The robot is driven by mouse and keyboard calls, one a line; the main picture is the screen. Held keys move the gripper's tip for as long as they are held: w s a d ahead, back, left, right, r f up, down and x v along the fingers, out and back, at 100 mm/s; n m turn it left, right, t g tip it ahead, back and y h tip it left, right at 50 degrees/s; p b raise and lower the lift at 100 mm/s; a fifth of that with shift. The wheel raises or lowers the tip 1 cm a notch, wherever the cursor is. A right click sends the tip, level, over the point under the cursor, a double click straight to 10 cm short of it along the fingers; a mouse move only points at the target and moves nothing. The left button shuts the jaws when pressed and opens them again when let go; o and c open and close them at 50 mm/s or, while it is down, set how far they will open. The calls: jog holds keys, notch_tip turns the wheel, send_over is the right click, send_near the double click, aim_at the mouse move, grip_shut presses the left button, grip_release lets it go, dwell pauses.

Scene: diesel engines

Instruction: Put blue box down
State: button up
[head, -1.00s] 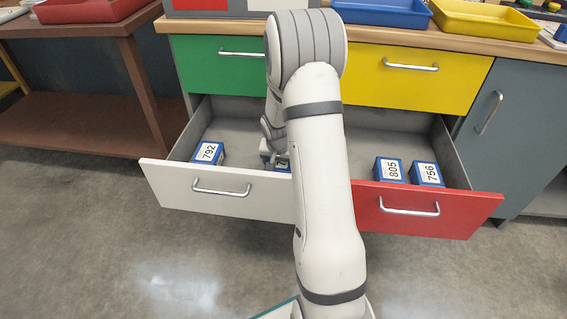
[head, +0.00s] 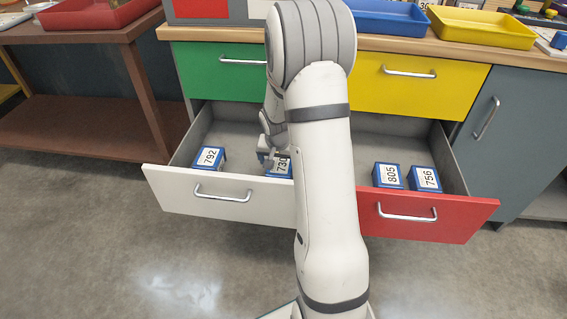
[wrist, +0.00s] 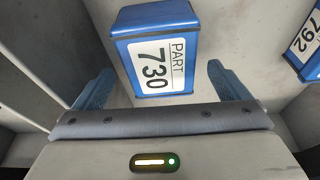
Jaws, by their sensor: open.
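A blue box with a white label reading 730 (head: 278,169) lies in the open white-fronted drawer (head: 222,189), partly hidden by my arm in the head view. In the wrist view the same blue box (wrist: 157,45) sits between and beyond my two fingers, label up, with a gap on each side. My gripper (wrist: 165,84) is open around the near end of the box and does not grip it. In the head view my gripper (head: 268,157) is just above and behind the box, mostly hidden by the arm.
Blue box 792 (head: 209,158) lies to the left in the white drawer and also shows at the wrist view's right edge (wrist: 306,45). Boxes 805 (head: 388,175) and 756 (head: 425,178) lie in the open red drawer (head: 425,216). Closed green (head: 205,78) and yellow (head: 400,92) drawers are above.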

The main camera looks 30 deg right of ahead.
jog(key=p+v, duration=0.1)
jog(key=v, duration=0.6)
jog(key=shift+p, duration=0.35)
jog(key=s+a+r+n, duration=0.2)
jog(key=s+a+r, duration=0.2)
jog(key=s, duration=0.3)
jog(key=s+a+r+n+g+y, duration=0.1)
jog(key=s+a+r, duration=0.3)
jog(key=s, duration=0.4)
jog(key=s+a+r+n, duration=0.4)
jog(key=s+a, duration=0.1)
jog(key=s, duration=0.3)
jog(key=shift+s+a+y, duration=0.15)
jog(key=shift+a+y, duration=0.15)
jog(key=shift+y, duration=0.1)
